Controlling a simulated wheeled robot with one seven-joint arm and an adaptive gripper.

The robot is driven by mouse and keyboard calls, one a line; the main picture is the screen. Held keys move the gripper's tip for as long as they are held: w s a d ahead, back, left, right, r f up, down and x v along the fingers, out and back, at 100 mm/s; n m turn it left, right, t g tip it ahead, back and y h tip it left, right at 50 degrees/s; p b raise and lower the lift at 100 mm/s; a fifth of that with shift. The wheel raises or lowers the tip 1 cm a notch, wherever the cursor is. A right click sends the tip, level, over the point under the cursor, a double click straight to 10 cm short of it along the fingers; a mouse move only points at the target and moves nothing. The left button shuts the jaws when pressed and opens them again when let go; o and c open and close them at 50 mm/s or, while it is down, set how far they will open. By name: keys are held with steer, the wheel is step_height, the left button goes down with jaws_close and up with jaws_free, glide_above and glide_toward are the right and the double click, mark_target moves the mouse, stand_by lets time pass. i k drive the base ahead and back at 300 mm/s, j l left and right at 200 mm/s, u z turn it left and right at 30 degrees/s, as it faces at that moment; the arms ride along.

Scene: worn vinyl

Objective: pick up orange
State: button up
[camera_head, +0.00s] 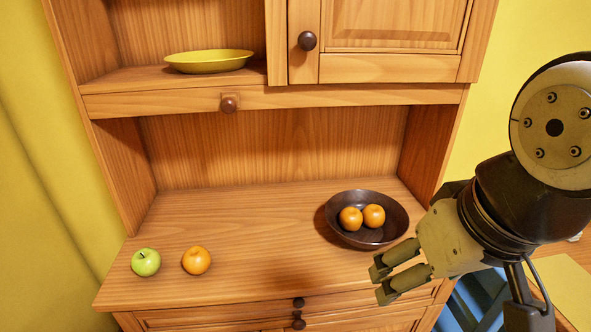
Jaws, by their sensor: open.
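An orange (196,260) sits on the wooden counter at the left, near the front edge. Two more oranges lie touching or nearly touching inside a dark bowl (334,231) at the right: a left one (350,219) and a right one (374,216). My gripper (380,281) is open with nothing between its fingers. It is in front of and slightly right of the bowl, near the counter's front edge. It points to the left. Its exact height above the counter is hard to tell.
A green apple (146,262) sits left of the lone orange. A yellow plate (209,61) is on the shelf above. The upper cabinet (395,25) and shelf overhang the counter (255,245). The counter's middle is clear.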

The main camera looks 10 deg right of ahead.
mark_target(197, 260)
steer(key=i+l+u, duration=0.1)
steer(key=i+u, duration=0.25)
steer(key=i+l+u, duration=0.15)
steer(key=u, duration=0.2)
steer(key=i, duration=0.1)
